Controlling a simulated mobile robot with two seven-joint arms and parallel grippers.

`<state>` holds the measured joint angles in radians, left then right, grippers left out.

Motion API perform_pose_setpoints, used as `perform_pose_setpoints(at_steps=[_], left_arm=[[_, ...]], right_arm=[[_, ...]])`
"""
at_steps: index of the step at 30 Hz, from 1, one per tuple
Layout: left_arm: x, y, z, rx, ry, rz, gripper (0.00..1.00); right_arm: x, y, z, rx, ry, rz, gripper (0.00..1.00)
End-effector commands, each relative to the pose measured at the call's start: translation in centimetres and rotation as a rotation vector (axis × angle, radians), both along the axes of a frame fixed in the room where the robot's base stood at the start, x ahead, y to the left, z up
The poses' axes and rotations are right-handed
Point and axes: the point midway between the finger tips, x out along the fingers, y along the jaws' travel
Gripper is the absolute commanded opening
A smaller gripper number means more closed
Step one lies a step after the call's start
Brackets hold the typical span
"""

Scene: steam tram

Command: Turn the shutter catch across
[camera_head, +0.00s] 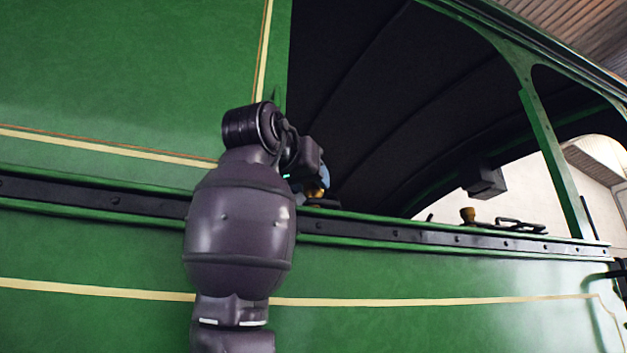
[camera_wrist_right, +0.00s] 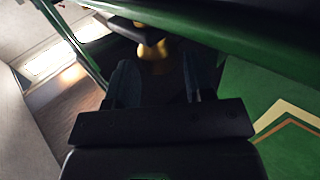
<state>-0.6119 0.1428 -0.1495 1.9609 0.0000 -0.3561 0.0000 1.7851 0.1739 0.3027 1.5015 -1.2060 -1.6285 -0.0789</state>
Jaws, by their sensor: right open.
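A brass fitting with a dark bar across its top, probably the shutter catch (camera_wrist_right: 155,58), shows in the right wrist view. It lies between the two bluish fingers of my right gripper (camera_wrist_right: 160,72), with dark space on both sides. In the head view, my right gripper (camera_head: 322,175) is at the lower left corner of the tram's window opening, partly hidden by my wrist. A bit of brass (camera_head: 316,191) shows just below it at the sill. The gripper is open; I cannot tell whether a finger touches the fitting. My left gripper is not in view.
The green tram side (camera_head: 110,240) fills the left and bottom, with a dark riveted rail (camera_head: 420,232) below the opening. Another brass knob (camera_head: 467,215) and a black handle (camera_head: 520,225) stand farther right on the sill. A green post (camera_head: 553,165) bounds the opening; its inside is dark.

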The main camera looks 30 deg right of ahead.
Motion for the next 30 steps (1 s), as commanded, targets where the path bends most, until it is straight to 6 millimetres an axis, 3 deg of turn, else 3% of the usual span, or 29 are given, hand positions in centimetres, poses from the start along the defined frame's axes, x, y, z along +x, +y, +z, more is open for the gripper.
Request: perform_pose_setpoints(at_steps=[6,18,24,30], left_arm=[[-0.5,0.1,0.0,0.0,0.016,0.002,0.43],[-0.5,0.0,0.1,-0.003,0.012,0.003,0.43],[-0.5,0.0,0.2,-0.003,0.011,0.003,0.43],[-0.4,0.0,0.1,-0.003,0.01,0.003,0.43]], right_arm=[[1.2,-1.9,0.1,-0.001,0.001,-0.001,0.48],[1.5,-2.4,0.0,0.0,0.0,0.0,0.48],[1.4,-2.4,0.0,0.0,0.0,0.0,0.18],[1.4,-2.4,0.0,0.001,-0.001,0.009,0.16]])
